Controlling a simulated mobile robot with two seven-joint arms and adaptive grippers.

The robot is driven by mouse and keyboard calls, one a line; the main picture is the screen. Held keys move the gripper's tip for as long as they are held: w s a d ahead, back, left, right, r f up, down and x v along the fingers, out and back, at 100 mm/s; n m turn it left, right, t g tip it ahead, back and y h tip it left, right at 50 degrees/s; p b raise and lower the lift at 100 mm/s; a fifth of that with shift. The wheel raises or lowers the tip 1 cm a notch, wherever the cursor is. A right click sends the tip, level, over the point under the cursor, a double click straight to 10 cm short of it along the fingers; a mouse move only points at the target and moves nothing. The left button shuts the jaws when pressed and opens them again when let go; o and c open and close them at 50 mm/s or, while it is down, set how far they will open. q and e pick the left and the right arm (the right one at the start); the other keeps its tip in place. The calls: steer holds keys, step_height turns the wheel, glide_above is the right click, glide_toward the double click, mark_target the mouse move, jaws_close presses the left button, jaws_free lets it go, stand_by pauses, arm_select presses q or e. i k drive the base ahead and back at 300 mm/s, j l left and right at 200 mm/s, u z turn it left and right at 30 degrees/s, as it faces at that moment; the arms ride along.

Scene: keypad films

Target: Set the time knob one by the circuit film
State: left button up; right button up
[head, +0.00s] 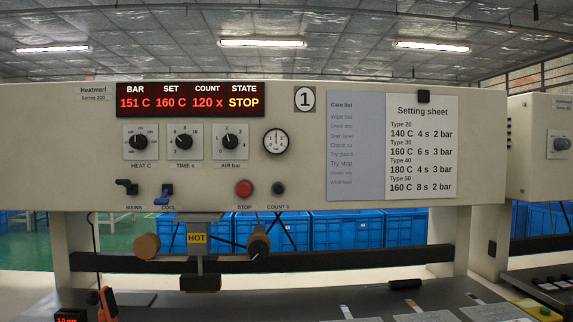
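The time knob (184,142) is a black round knob on a white dial marked "TIME s", on the panel of the machine with plate "1" (305,99). Its exact setting is too small to read surely. The setting sheet (421,155) lists Type 20: 140 C 4 s 2 bar; Type 30: 160 C 6 s 3 bar; Type 40: 180 C 4 s 3 bar; Type 50: 160 C 8 s 2 bar. Film-like pieces (426,316) lie at the table's front edge, partly cut off; I cannot tell which is the circuit film. Neither gripper is in view.
The display (190,99) reads BAR 151 C, SET 160 C, COUNT 120 x, STOP. The heat knob (138,142) and air knob (230,142) flank the time knob. A press head marked HOT (197,239) hangs below. An orange tool (107,303) stands front left.

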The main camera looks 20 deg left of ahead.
mark_target(183, 141)
steer(key=u, duration=1.3)
steer(key=k+l+z, duration=0.1)
steer(key=k+l, duration=0.15)
steer(key=l, duration=0.05)
